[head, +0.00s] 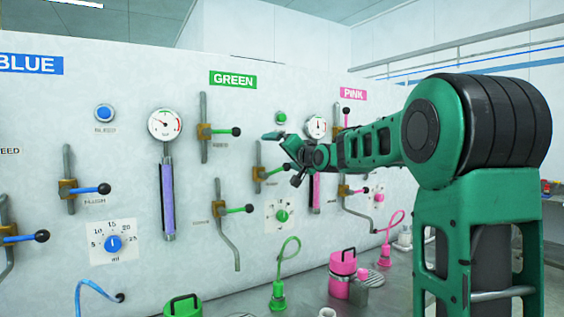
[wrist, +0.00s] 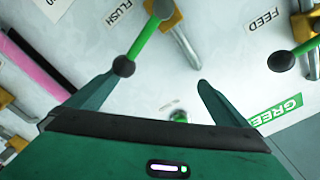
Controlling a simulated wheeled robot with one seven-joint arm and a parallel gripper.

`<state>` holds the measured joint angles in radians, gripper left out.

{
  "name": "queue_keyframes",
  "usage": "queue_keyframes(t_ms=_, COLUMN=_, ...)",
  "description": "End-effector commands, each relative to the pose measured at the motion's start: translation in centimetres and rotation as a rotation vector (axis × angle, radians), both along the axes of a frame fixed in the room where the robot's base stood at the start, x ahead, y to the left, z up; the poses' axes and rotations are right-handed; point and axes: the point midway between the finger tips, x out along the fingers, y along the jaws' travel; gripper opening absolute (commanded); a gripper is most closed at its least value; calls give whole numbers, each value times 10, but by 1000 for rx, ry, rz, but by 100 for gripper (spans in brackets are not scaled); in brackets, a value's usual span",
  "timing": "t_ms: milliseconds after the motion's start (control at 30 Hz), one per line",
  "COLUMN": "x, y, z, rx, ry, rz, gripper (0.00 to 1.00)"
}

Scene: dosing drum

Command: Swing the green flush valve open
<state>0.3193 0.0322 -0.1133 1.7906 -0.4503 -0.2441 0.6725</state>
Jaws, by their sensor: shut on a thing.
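The green flush valve has a green handle (wrist: 143,40) with a black knob, beside the FLUSH label in the wrist view. The handle stands out at an angle across its grey pipe. In the head view its brass body (head: 258,173) shows under the GREEN sign, with the knob close behind my gripper (head: 283,158). The knob sits at the left fingertip, and a wide gap shows between that finger and the right one. How the fingers bear on the handle is not clear.
The green feed valve (head: 220,131) is up and left of the flush valve, and another green-handled valve (head: 235,210) is below it. A pink-and-grey tube gauge (head: 316,160) and pink valves stand to the right. Canisters and hoses stand on the bench (head: 300,290) below.

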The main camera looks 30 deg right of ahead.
Motion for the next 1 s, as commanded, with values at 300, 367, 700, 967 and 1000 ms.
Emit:
queue_keyframes(t_ms=300, x=2, y=34, z=5, rx=13, ry=6, rz=42, gripper=88)
queue_keyframes(t_ms=367, x=2, y=33, z=6, rx=12, ry=5, rz=40, gripper=88)
queue_keyframes(t_ms=700, x=1, y=48, z=12, rx=9, ry=3, rz=35, gripper=88)
queue_keyframes(t_ms=967, x=1, y=52, z=14, rx=8, ry=2, rz=33, gripper=88)
queue_keyframes(t_ms=1000, x=1, y=53, z=14, rx=8, ry=2, rz=33, gripper=88)
